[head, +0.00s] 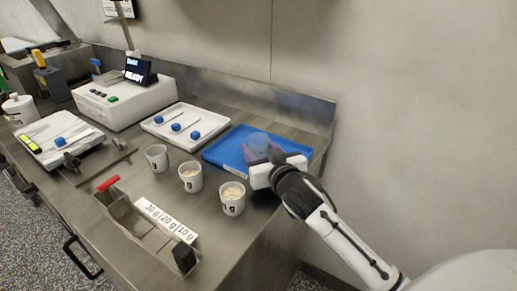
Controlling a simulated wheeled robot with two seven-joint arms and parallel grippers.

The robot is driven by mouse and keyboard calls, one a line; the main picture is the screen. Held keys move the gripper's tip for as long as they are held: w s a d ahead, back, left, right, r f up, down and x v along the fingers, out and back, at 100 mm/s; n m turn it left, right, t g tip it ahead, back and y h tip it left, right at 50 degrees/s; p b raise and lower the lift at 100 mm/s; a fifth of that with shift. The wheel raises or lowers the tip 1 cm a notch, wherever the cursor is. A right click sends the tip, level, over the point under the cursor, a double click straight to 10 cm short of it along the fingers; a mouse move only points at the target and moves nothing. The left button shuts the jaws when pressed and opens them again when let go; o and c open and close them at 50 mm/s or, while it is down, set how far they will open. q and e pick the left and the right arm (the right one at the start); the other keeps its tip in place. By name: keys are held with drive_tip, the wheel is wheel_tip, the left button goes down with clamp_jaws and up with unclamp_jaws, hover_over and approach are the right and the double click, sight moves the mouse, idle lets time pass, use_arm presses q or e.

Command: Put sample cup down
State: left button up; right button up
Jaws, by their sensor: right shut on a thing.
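A translucent sample cup (258,141) is at the blue tray (221,153) on the right end of the bench. My right gripper (263,156) is shut on this cup from the near side. The cup's lower part is hidden by the gripper, and I cannot tell whether it touches the tray. My left gripper is not in view.
Three white labelled cups (190,177) stand in a row left of my right gripper. Behind them lies a white tray (159,125) with blue-ended items. A machine (128,101) reads READY. A metal holder (135,222) with a weight label is at the front.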

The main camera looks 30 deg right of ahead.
drive_tip(key=o, duration=0.6)
drive_tip(key=shift+f, duration=0.15)
drive_tip(key=o, duration=0.5)
drive_tip(key=shift+c, duration=0.2)
drive_tip(key=shift+s+a+r, duration=0.1)
drive_tip(key=shift+s+r, duration=0.1)
drive_tip(key=shift+r, duration=0.05)
drive_tip(key=v, duration=1.1)
drive_tip(key=shift+s+r, duration=0.15)
drive_tip(key=shift+s, duration=0.15)
